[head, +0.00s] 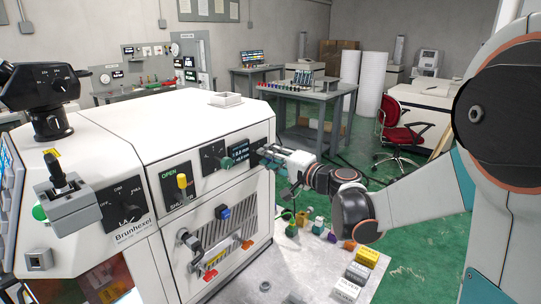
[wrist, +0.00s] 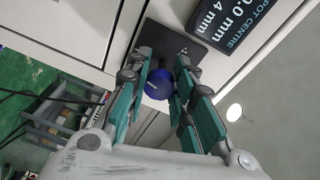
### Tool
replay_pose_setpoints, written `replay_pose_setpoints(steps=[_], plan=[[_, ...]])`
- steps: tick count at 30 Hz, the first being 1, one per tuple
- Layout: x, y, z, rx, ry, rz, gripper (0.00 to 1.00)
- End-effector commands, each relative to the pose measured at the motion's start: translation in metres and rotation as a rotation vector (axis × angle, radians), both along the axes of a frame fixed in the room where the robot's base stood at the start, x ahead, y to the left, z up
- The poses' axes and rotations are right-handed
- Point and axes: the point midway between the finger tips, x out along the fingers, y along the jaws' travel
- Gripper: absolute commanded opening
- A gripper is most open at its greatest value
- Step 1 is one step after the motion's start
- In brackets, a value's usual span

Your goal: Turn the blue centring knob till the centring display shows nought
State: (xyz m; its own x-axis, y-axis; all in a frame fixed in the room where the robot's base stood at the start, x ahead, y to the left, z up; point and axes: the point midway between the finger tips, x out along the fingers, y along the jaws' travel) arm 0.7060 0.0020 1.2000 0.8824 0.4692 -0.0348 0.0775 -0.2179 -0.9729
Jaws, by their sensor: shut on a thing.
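The blue centring knob (wrist: 158,82) sits on a small dark plate (wrist: 178,48) on the white machine. In the wrist view its round face carries a pale pointer line. My gripper (wrist: 160,80) has its green-padded fingers on either side of the knob, closed on it. In the head view my gripper (head: 268,156) reaches the machine's right front edge and hides the knob. The centring display (wrist: 230,22), headed SPOT CENTRE, reads 0.0 mm on its upper line. Its lower line ends in 4 mm, partly cut off. The display (head: 239,152) is small in the head view.
A green knob (head: 226,163) sits left of the display, and a yellow shutter knob (head: 182,181) farther left. Several small coloured items stand on the bench (head: 310,270) below my arm.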

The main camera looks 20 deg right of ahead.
Motion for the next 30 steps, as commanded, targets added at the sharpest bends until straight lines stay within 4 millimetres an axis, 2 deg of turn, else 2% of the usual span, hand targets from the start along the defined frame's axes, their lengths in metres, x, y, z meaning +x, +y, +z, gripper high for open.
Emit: replay_pose_setpoints(steps=[15, 30], plan=[[0.0001, -0.0004, 0.0003, 0.26, 0.19, 0.0, 0.0], [-0.0001, -0.0002, -0.0006, 0.308, 0.225, 0.0, 0.0]])
